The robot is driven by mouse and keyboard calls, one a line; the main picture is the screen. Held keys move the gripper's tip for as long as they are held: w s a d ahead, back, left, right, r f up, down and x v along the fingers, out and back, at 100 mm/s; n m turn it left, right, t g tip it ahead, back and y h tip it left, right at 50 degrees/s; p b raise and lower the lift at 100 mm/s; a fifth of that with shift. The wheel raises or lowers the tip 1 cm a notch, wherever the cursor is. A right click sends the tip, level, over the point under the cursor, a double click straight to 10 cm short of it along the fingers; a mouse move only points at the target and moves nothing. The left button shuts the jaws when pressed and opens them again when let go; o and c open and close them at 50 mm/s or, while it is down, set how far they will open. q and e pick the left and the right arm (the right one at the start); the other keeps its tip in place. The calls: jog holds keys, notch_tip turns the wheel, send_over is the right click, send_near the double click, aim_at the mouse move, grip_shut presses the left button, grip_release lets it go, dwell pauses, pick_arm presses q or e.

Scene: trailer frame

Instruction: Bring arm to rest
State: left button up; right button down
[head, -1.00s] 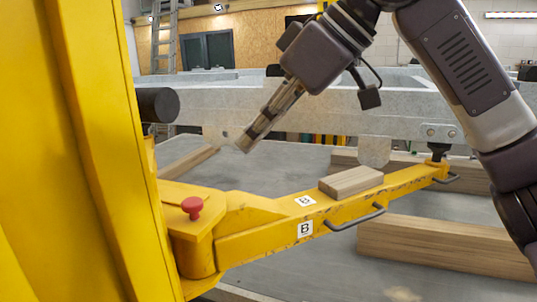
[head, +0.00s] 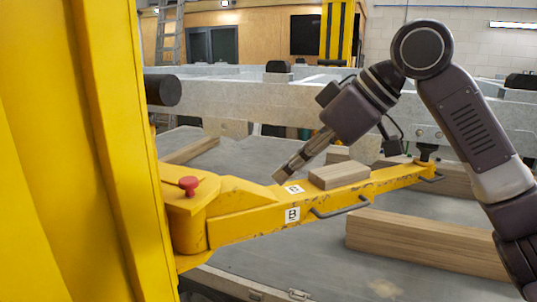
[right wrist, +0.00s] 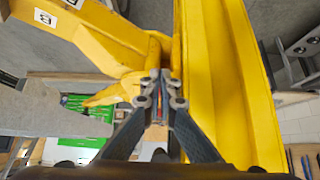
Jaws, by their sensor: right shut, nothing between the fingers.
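My right arm comes in from the right in the head view, bent at a grey elbow joint, with its forearm slanting down to the left. My right gripper (head: 279,177) is shut and empty. In the head view its tips overlap the yellow arm (head: 245,222) near the "B" labels; I cannot tell whether they touch. In the right wrist view the closed fingers (right wrist: 160,92) point toward yellow metalwork (right wrist: 105,35). A wooden block (head: 339,175) lies on the yellow arm, to the right of the gripper. My left gripper is not in view.
A tall yellow column (head: 75,150) fills the left side. A red knob (head: 188,184) stands at the yellow arm's base. A grey steel beam (head: 240,98) crosses behind. A thick timber (head: 430,243) lies at the right. Grey floor shows between them.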

notch_tip(320, 180, down, 25)
jog(key=m, duration=0.2)
jog(key=s+d+f+m+t+h, duration=0.15)
jog(key=s+f, duration=0.25)
jog(key=f, duration=0.4)
jog(key=s+d+f+m, duration=0.2)
jog(key=s+f+m, duration=0.1)
jog(key=f, duration=0.5)
jog(key=s+d+f+m+g+h, duration=0.1)
jog(key=s+d+f+m+h, duration=0.15)
jog(key=s+d+f, duration=0.6)
jog(key=s+d+f+m+h, duration=0.25)
jog(key=s+d, duration=0.35)
jog(key=s, duration=0.5)
notch_tip(320, 180, down, 29)
jog(key=s+g+b, duration=0.2)
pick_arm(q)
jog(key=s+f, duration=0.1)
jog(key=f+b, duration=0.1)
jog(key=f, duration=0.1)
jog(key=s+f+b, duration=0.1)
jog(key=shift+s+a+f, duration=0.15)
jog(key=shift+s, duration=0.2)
pick_arm(e)
jog(key=s+d+f, duration=0.3)
jog(key=s+f, duration=1.4)
jog(key=f, duration=0.1)
jog(key=shift+s+d+n+g+h, duration=0.2)
jog(key=shift+n+g+h, duration=0.15)
jog(key=shift+g+h, duration=0.1)
